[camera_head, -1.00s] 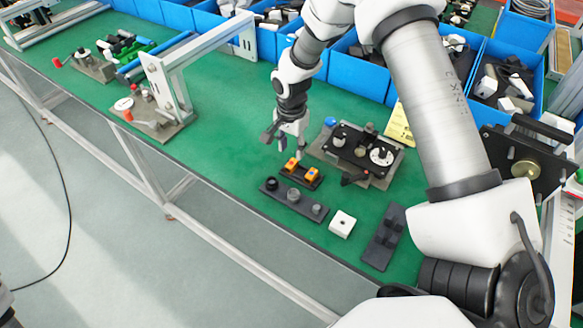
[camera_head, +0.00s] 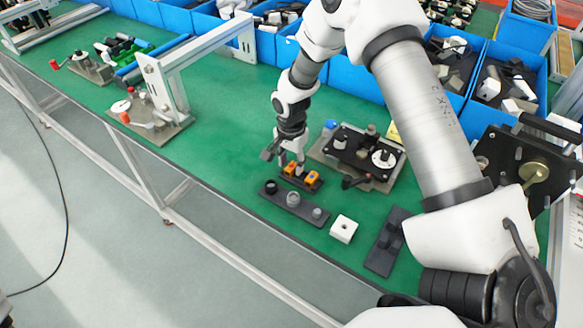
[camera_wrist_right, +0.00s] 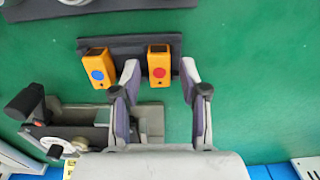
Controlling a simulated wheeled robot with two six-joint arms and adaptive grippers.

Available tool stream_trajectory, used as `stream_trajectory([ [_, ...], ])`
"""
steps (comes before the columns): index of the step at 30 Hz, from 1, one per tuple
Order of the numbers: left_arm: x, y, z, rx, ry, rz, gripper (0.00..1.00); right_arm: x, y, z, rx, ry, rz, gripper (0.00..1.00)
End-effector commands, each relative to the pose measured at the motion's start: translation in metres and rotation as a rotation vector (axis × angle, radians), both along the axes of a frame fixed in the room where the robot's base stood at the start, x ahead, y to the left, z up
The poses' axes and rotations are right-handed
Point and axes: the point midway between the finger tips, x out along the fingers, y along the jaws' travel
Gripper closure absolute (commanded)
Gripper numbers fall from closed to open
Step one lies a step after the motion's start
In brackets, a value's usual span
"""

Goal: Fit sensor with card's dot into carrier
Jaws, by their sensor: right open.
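Two orange sensors stand in a dark rack (camera_wrist_right: 127,46). One has a blue dot (camera_wrist_right: 98,67) and the other a red dot (camera_wrist_right: 158,65); in the head view the pair shows small, as a left sensor (camera_head: 290,168) and a right sensor (camera_head: 313,176). My right gripper (camera_wrist_right: 159,72) is open, with the red-dot sensor between its fingertips in the wrist view; contact cannot be told. In the head view my right gripper (camera_head: 290,160) is over the left sensor. A yellow card (camera_head: 393,133) is mostly hidden behind my arm; its dot is not visible. I cannot tell which part is the carrier.
A dark strip with round parts (camera_head: 293,204), a white block with a hole (camera_head: 343,229) and a dark bracket (camera_head: 387,243) lie in front. A black-topped fixture (camera_head: 352,148) stands right of the gripper. Blue bins (camera_head: 352,75) line the back.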

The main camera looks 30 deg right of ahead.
Motion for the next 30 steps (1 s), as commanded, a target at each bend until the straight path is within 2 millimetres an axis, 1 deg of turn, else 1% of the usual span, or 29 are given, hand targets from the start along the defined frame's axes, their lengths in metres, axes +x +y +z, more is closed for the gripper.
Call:
stream_trajectory([
  [3,0.000,0.000,0.000,0.000,0.000,0.000,0.60,0.000,0.000,-0.001,0.000,0.000,0.000,0.56],
  [5,0.000,0.000,0.000,0.000,0.000,0.000,0.60,0.000,0.000,-0.001,0.000,0.000,0.000,0.78],
  [6,0.000,0.000,0.000,0.000,0.000,0.000,0.60,0.000,0.000,-0.001,0.000,0.001,0.000,0.92],
  [7,0.000,0.000,0.000,0.000,0.000,0.000,0.60,0.000,0.000,-0.001,0.000,0.001,0.000,1.00],
  [14,0.000,0.000,0.002,0.000,0.000,0.000,0.60,0.000,0.000,0.002,0.000,0.001,0.000,1.00],
  [27,0.000,0.000,0.041,0.000,0.000,0.000,0.60,0.000,0.000,0.045,0.001,0.001,0.000,1.00],
  [30,0.000,0.000,0.046,0.000,0.000,0.000,0.60,0.000,0.000,0.051,0.001,0.001,0.000,1.00],
])
